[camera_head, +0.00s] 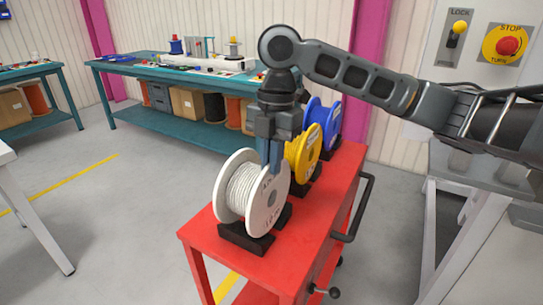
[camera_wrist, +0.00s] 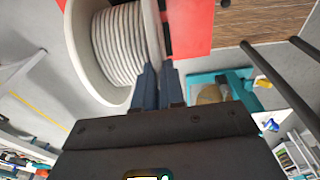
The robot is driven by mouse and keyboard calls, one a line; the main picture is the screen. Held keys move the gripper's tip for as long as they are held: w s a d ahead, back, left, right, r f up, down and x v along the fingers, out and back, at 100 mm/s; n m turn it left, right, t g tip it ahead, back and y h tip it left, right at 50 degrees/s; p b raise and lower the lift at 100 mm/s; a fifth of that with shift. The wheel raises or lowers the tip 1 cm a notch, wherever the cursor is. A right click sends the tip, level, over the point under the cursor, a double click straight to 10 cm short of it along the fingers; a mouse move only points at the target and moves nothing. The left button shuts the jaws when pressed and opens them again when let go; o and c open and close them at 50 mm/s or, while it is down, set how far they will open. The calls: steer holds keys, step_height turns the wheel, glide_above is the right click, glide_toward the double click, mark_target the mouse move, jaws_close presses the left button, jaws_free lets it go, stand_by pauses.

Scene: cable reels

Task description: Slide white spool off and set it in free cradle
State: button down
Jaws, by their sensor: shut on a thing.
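The white spool (camera_head: 266,205), a reel with pale cable wound between two white flanges, stands on its rims in a black cradle (camera_head: 240,238) at the near end of the red cart (camera_head: 212,250). My gripper (camera_head: 275,165) comes down from above and is shut on the upper edge of the spool's right flange. In the wrist view the spool (camera_wrist: 118,45) fills the upper left, and the blue-grey fingers (camera_wrist: 158,72) pinch the flange rim. I cannot tell whether the spool's weight rests fully on the cradle. No empty cradle is plainly visible.
A yellow spool (camera_head: 303,155) and a blue spool (camera_head: 323,125) stand behind on the cart, close to my gripper. The cart has a dark side handle (camera_head: 355,210). Teal workbenches (camera_head: 130,66) stand at the back. A grey stand is at right. Floor at left is open.

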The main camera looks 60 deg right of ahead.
steer(key=shift+f, duration=0.1)
steer(key=c, duration=1.1)
jaws_free()
steer(key=shift+c, duration=0.2)
steer(key=r, duration=0.5)
steer(key=d+r, duration=0.1)
steer(key=r, duration=0.1)
steer(key=shift+r, duration=0.35)
